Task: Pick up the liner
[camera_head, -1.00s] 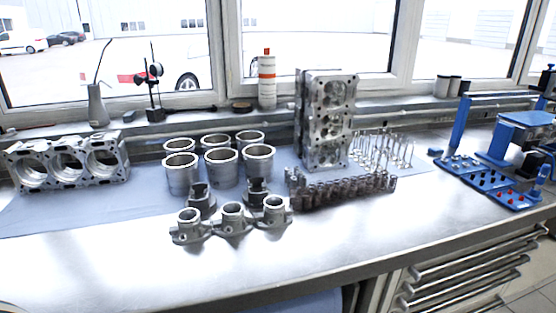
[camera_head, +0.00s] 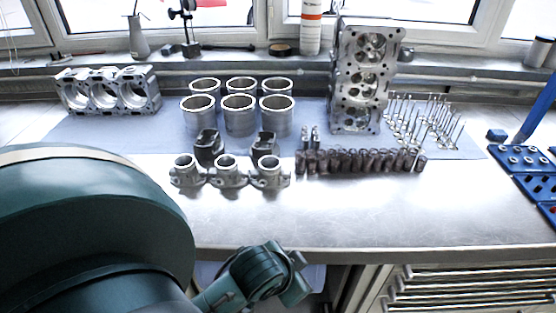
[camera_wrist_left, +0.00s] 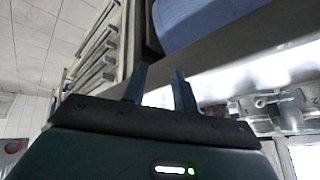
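Several grey metal cylinder liners (camera_head: 239,115) stand upright in two rows on the blue mat, left of the middle in the head view. Their open tops face up. My left arm comes in from the lower left in the head view, with its wrist end low in front of the bench edge, well short of the liners. In the left wrist view, my left gripper (camera_wrist_left: 160,70) has its two fingers apart with nothing between them. Which liner is meant cannot be told. My right gripper is not in view.
An engine block (camera_head: 108,91) lies left of the liners. Pistons and small housings (camera_head: 228,171) stand in front of them. A cylinder head (camera_head: 361,80), a row of dark springs (camera_head: 362,161) and upright valves (camera_head: 425,118) are to the right. The bench front (camera_head: 400,215) is bare.

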